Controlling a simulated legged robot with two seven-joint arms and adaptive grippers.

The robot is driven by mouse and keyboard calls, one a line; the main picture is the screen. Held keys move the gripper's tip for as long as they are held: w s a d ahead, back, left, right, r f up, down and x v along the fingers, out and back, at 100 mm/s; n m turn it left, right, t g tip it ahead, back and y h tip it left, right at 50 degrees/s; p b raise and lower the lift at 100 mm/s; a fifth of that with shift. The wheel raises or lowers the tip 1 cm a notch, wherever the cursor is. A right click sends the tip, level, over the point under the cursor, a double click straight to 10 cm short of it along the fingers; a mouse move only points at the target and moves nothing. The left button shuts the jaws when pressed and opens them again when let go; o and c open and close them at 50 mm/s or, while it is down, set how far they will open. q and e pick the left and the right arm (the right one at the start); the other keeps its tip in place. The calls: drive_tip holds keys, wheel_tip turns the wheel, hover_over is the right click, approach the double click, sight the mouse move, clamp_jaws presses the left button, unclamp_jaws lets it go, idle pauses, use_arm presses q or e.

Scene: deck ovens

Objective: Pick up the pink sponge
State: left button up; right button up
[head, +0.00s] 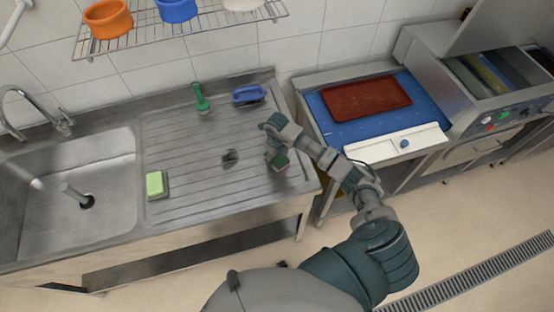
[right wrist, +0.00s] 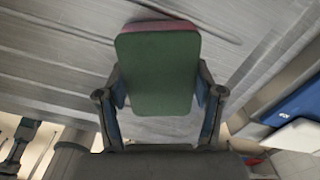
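The pink sponge (right wrist: 157,75) shows in the right wrist view with its green face toward the camera and a pink edge along the top and right. My right gripper (right wrist: 160,98) has one finger on each side of it, and both pads appear to press its sides. In the head view the sponge (head: 280,161) is small and partly hidden under my right gripper (head: 276,154), over the right end of the ribbed drainboard (head: 190,190). I cannot tell whether it is clear of the surface. My left gripper is not in view.
The sink (head: 75,190) is left. A blue counter (head: 330,125) with a red tray (head: 366,98) stands right.

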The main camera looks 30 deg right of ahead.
sight(277, 158)
drive_tip(key=shift+a+r, duration=0.15)
drive_tip(key=shift+a, duration=0.25)
drive_tip(key=shift+d+r, duration=0.2)
drive_tip(key=shift+r, duration=0.5)
drive_tip(key=shift+s+d+r+b, duration=0.15)
drive_tip(key=shift+r+b, duration=0.15)
drive_tip(key=shift+r, duration=0.15)
drive_tip(key=shift+s+r+b, duration=0.15)
drive_tip(key=shift+r+b, duration=0.15)
drive_tip(key=shift+r, duration=0.15)
drive_tip(key=s+a, duration=0.1)
drive_tip(key=s, duration=0.3)
drive_tip(key=s+a+r+b, duration=0.1)
drive_tip(key=s, duration=0.4)
drive_tip(key=s+a+b, duration=0.1)
drive_tip(key=s+a, duration=0.1)
drive_tip(key=s, duration=0.3)
drive_tip(key=shift+s+r, duration=0.1)
drive_tip(key=shift+r, duration=0.15)
drive_tip(key=shift+s, duration=0.4)
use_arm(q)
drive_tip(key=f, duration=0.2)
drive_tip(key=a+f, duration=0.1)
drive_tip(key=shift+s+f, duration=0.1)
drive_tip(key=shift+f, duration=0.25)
